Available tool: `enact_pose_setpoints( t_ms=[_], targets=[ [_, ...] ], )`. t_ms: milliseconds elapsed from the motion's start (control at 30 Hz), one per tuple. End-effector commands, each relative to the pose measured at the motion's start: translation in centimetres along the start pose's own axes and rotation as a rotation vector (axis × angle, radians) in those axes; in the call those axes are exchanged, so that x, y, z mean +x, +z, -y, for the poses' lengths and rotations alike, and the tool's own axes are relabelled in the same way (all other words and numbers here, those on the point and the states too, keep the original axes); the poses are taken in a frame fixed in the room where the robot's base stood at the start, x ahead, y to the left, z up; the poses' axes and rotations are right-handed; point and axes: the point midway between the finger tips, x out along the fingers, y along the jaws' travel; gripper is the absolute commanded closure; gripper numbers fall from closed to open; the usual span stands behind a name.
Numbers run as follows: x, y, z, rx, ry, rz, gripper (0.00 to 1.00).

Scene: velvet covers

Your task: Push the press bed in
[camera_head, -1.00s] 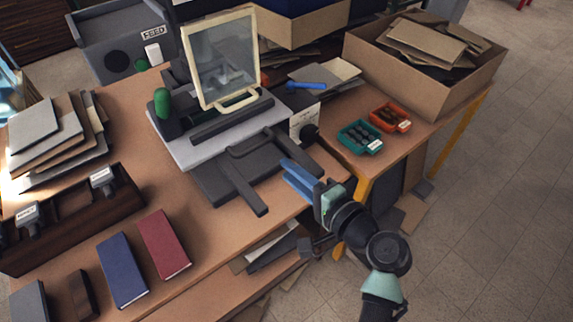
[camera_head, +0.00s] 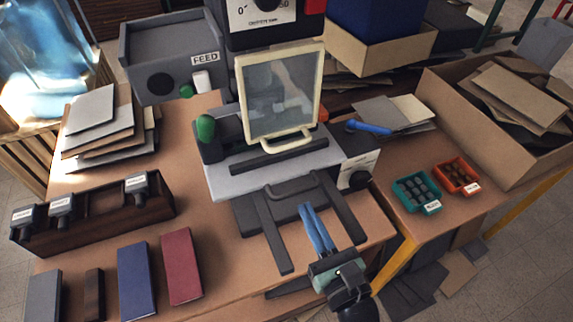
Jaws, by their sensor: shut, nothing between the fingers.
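The press (camera_head: 265,177) stands on the wooden table, with a light grey base and a cream-framed clear guard (camera_head: 279,95) standing upright. Its dark press bed (camera_head: 247,217) sticks out toward the front, with a dark U-shaped handle frame (camera_head: 274,236) on it. My gripper (camera_head: 309,210) has blue fingers, shut and empty. The fingertips are over the bed, between the arms of the handle frame; I cannot tell whether they touch it.
A red book (camera_head: 181,266) and a blue book (camera_head: 137,281) lie at the front left, near a wooden stamp rack (camera_head: 95,213). Teal (camera_head: 416,193) and orange (camera_head: 457,177) trays lie right. A cardboard box (camera_head: 490,140) stands far right.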

Motion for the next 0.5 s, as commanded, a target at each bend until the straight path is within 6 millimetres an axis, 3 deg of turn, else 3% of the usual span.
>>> enact_pose_setpoints(
  t_ms=[300, 500],
  targets=[
    [7.1, 0.1, 0.0, -0.003, 0.003, 0.002, 1.00],
    [10.2, 0.1, -0.1, -0.004, 0.003, 0.000, 1.00]
  ],
)
